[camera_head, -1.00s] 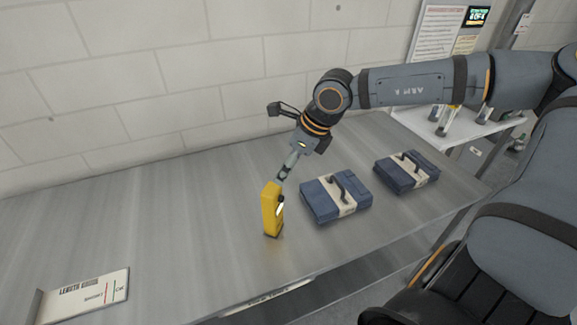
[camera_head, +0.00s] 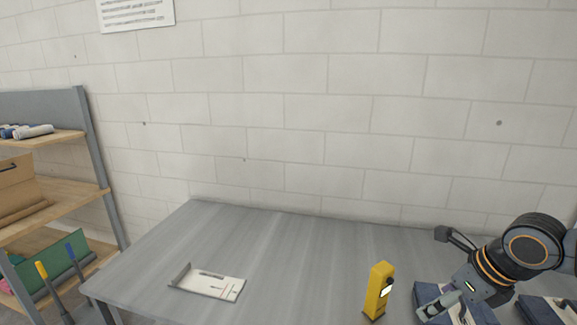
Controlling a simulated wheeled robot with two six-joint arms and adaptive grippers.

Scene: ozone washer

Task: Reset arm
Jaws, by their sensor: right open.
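My right gripper (camera_head: 435,306) is at the lower right in the head view. It is open and empty, to the right of a yellow handheld device (camera_head: 378,291) and apart from it in the picture. The yellow device stands upright on the grey metal table (camera_head: 290,265). The gripper is in front of a blue case (camera_head: 478,315), hiding part of it. My left gripper is not in view.
A second blue case (camera_head: 540,311) is cut off at the right edge. A white labelled plate (camera_head: 212,283) lies on the table's left part. A shelf rack (camera_head: 65,190) stands at the left. The table's middle is clear.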

